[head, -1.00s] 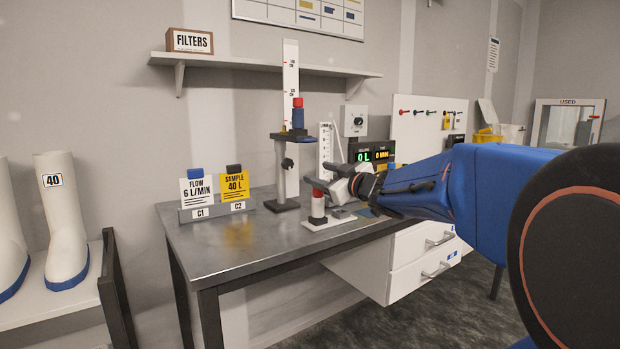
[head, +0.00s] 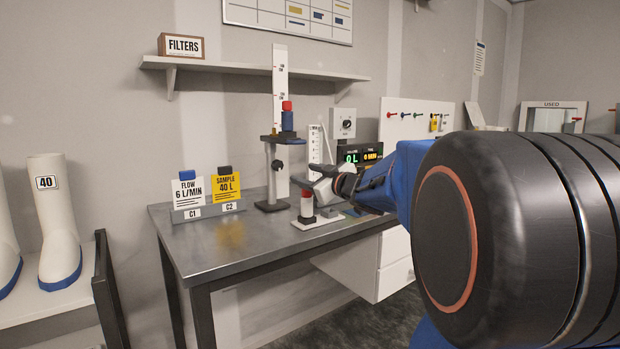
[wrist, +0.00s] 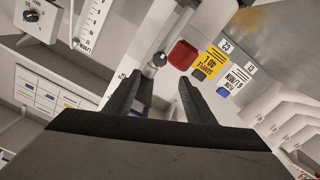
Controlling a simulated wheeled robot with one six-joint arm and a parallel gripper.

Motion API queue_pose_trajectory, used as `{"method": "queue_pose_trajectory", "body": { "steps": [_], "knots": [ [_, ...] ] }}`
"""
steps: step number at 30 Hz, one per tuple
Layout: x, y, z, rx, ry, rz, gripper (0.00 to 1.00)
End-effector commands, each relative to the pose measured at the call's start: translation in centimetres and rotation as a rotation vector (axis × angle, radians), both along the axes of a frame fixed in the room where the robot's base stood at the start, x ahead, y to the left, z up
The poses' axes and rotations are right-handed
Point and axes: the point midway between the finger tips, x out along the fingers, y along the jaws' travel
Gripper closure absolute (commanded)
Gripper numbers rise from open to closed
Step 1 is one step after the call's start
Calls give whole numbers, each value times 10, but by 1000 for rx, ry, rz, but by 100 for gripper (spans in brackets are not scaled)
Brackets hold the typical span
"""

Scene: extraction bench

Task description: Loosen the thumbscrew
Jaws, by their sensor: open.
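The thumbscrew appears to be the dark round knob (head: 277,165) on the side of the grey stand (head: 270,185) at the back of the bench. In the wrist view, a small round knob (wrist: 160,59) shows ahead of the gap between my fingers, apart from them. My gripper (head: 318,182) is open and empty, to the right of and nearer than the stand. Both fingers also show in the wrist view (wrist: 160,80). A red-topped post (head: 306,203) stands below and beside the gripper; a red block (wrist: 183,55) shows close to the right finger in the wrist view.
A blue cylinder with a red top (head: 287,118) sits on the stand's platform. Cards C1 (head: 188,190) and C2 (head: 226,190) stand left on the bench (head: 215,255). A lit display (head: 360,155) is behind my arm. The bench's front left is clear.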

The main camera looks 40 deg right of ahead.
Motion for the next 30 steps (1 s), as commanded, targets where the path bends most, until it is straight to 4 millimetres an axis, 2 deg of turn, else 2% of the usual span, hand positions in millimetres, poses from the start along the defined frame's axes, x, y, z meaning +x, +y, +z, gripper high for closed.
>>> {"method": "queue_pose_trajectory", "body": {
  "steps": [30],
  "knots": [
    [152, 6, -1, 3, 1, 1, 51]
  ]
}}
